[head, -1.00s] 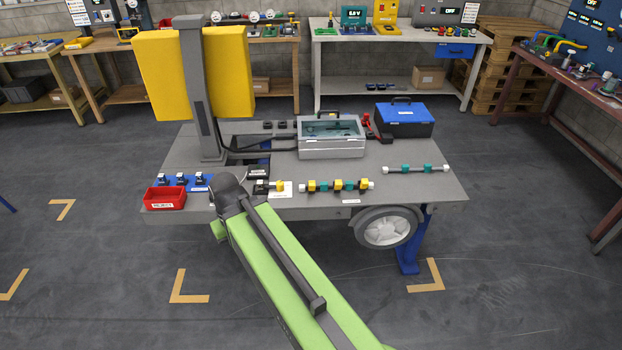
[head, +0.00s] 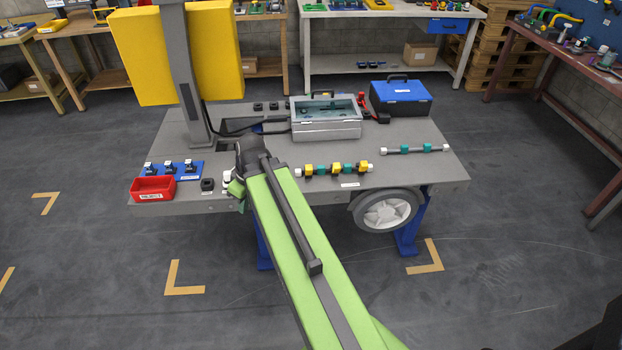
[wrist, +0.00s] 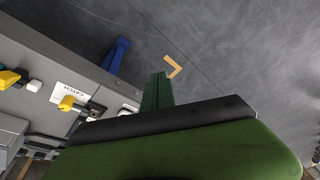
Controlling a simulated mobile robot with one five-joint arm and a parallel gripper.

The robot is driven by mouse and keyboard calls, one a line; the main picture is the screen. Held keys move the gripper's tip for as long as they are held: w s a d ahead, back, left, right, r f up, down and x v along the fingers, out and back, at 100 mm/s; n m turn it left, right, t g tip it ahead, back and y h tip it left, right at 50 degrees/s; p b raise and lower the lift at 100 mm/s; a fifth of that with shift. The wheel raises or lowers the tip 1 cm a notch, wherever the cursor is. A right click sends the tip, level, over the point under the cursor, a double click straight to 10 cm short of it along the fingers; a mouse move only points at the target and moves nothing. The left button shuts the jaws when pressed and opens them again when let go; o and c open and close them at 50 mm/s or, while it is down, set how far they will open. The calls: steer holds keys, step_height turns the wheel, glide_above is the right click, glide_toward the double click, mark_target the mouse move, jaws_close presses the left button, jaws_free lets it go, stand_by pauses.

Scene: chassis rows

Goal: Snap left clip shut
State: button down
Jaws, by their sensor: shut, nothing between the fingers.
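In the wrist view a yellow-ended catch (wrist: 67,103) with a black base sits at the table edge beside a white CATCH label (wrist: 72,92). In the head view my arm hides it. A rod with yellow and teal blocks (head: 333,169) lies right of my arm. I cannot tell which part is the left clip. My gripper (wrist: 157,92) shows as dark green fingers, shut and empty. In the wrist view it is apart from the catch, over the floor side. In the head view my arm's end covers it.
A red bin (head: 153,189) and a blue strip of black parts (head: 170,169) are at the table's left. A grey clear-lidded case (head: 326,118) and a blue toolbox (head: 400,96) stand behind. A grey column (head: 193,80) rises at left.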

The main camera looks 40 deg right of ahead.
steer(key=s+d+n+t+b, duration=0.2)
steer(key=s+d, duration=0.1)
steer(key=d, duration=1.1)
steer(key=s+d+n+t+h+b, duration=0.1)
steer(key=s+d+n+t+b, duration=0.1)
steer(key=d, duration=1.3)
steer(key=shift+s+f+n+t, duration=0.45)
steer(key=shift+s+n+t, duration=0.25)
steer(key=shift+s+n, duration=0.1)
steer(key=shift+d, duration=0.1)
